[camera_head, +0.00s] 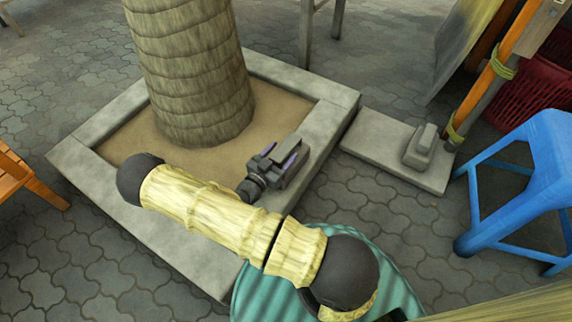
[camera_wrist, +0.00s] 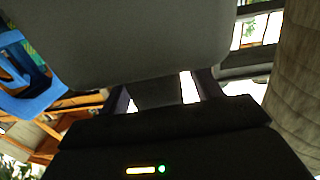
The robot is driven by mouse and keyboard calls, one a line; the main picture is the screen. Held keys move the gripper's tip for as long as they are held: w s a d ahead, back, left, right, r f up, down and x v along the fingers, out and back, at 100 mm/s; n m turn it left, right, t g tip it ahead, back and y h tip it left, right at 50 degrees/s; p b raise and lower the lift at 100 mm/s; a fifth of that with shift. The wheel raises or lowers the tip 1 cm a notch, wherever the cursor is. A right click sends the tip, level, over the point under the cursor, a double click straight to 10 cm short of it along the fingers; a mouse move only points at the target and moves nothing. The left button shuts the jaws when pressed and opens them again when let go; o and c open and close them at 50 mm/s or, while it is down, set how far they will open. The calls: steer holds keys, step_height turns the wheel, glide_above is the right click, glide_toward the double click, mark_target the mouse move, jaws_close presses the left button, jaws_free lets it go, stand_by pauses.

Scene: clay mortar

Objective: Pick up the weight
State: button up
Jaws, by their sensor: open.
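A dark grey block-shaped weight (camera_head: 292,149) shows in the head view at the front right rim of the square planter. It fills the upper part of the wrist view (camera_wrist: 130,40), with a narrower grey part reaching down between my fingers. My gripper (camera_head: 277,163) has its two purple-sided fingers apart, one on each side of that narrow part. The wrist view shows the gripper (camera_wrist: 161,92) with bright gaps beside the right finger, so the jaws are open. I cannot tell whether either finger touches the weight. A second, similar grey weight (camera_head: 421,143) sits on a concrete slab to the right.
The concrete planter (camera_head: 90,172) holds sand and a thick trunk (camera_head: 195,70) behind my gripper. The concrete slab (camera_head: 375,138) lies right of it. A blue stool (camera_head: 530,150) and red crate (camera_head: 530,100) stand at right, an orange wooden seat (camera_head: 28,180) at left.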

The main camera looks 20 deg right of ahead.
steer(key=shift+w+d, duration=0.35)
steer(key=shift+d, duration=0.25)
jaws_close()
steer(key=shift+r, duration=0.25)
